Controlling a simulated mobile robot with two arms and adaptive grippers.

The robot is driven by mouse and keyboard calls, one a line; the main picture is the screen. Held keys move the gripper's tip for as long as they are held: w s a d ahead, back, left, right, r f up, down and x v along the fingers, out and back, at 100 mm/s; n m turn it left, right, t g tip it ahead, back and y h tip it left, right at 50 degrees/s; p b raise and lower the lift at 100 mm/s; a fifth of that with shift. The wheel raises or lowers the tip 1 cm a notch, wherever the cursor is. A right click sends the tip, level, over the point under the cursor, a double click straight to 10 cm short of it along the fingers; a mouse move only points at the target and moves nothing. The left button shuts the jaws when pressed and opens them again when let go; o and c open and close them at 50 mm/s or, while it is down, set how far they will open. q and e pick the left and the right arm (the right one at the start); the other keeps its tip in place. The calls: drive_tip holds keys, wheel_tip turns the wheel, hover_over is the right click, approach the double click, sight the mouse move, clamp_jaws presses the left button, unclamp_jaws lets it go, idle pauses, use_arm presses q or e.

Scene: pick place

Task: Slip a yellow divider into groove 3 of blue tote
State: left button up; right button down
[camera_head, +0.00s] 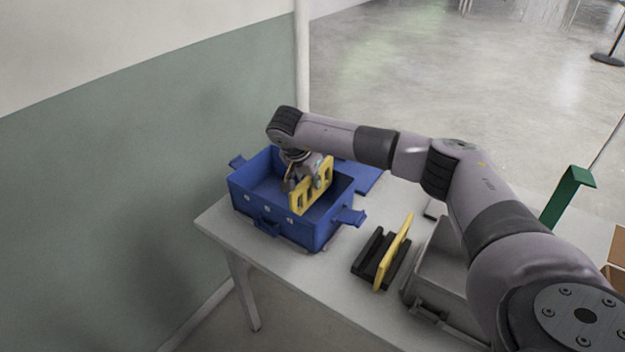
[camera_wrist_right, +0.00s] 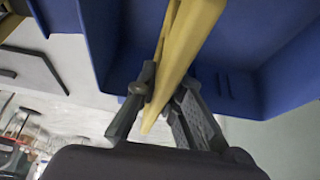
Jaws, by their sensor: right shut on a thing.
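The blue tote (camera_head: 277,228) stands open on the table in the head view. White marks show on its front wall. My right gripper (camera_head: 307,176) is shut on a yellow divider (camera_head: 297,199) with rectangular cutouts, held upright at the tote's opening. In the right wrist view the gripper (camera_wrist_right: 164,100) pinches the yellow divider (camera_wrist_right: 192,30), with the blue tote wall (camera_wrist_right: 125,50) around it. The divider's lower edge and the grooves by it are hidden, so I cannot tell whether it sits in one. A second yellow divider (camera_head: 395,250) leans in a black rack. My left gripper is out of view.
The black rack (camera_head: 367,256) stands on the table (camera_head: 300,271) right of the tote. A grey bin (camera_head: 440,262) is farther right, near my right arm. A blue flat piece (camera_head: 362,174) lies behind the tote. A wall is at left.

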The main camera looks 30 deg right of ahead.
drive_tip(key=shift+f+b, duration=0.9)
drive_tip(key=shift+f, duration=0.45)
idle(0.4)
drive_tip(key=c, duration=1.6)
unclamp_jaws()
drive_tip(key=shift+c, duration=0.2)
drive_tip(key=shift+c, duration=0.6)
drive_tip(key=shift+c, duration=0.8)
drive_tip(key=shift+r, duration=0.1)
